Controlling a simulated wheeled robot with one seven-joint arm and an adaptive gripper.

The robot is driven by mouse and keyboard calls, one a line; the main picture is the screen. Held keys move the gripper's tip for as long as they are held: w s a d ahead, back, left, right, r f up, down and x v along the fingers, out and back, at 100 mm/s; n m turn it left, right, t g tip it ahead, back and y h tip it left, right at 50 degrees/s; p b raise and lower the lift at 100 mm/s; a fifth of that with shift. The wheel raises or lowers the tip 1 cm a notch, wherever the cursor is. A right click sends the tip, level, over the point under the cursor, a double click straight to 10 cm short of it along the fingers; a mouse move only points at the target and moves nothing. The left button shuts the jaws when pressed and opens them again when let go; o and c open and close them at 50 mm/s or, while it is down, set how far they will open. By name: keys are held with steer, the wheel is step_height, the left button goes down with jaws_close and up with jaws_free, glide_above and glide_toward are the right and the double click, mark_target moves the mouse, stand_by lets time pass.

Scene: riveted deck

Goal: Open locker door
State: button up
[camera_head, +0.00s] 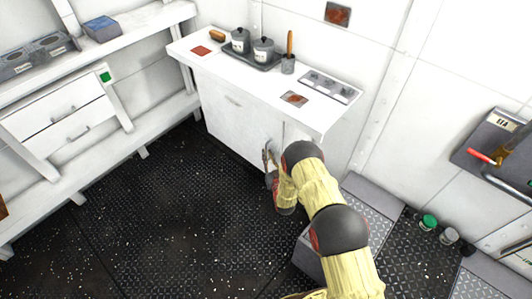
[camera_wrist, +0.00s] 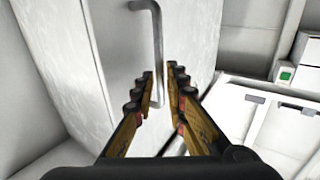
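The white locker door (camera_head: 226,118) is the front of the cabinet under the counter, and it looks closed. In the wrist view the door panel (camera_wrist: 196,40) carries a bent grey metal bar handle (camera_wrist: 158,50). My gripper (camera_head: 268,157) is at the right part of the cabinet front. In the wrist view my gripper (camera_wrist: 161,76) is open, with one finger on each side of the handle's lower end. A gap shows between the fingers, and I cannot tell whether either touches the bar.
The counter (camera_head: 203,66) above holds pots (camera_head: 263,50), a utensil cup (camera_head: 288,64) and a hob panel (camera_head: 330,86). White drawers (camera_head: 60,115) stand at left. A grey step (camera_head: 372,205) lies right of my arm. The dark deck (camera_head: 150,220) at left is clear.

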steer(key=shift+b+x, duration=0.3)
steer(key=shift+x, duration=1.15)
steer(key=shift+c, duration=0.7)
jaws_close()
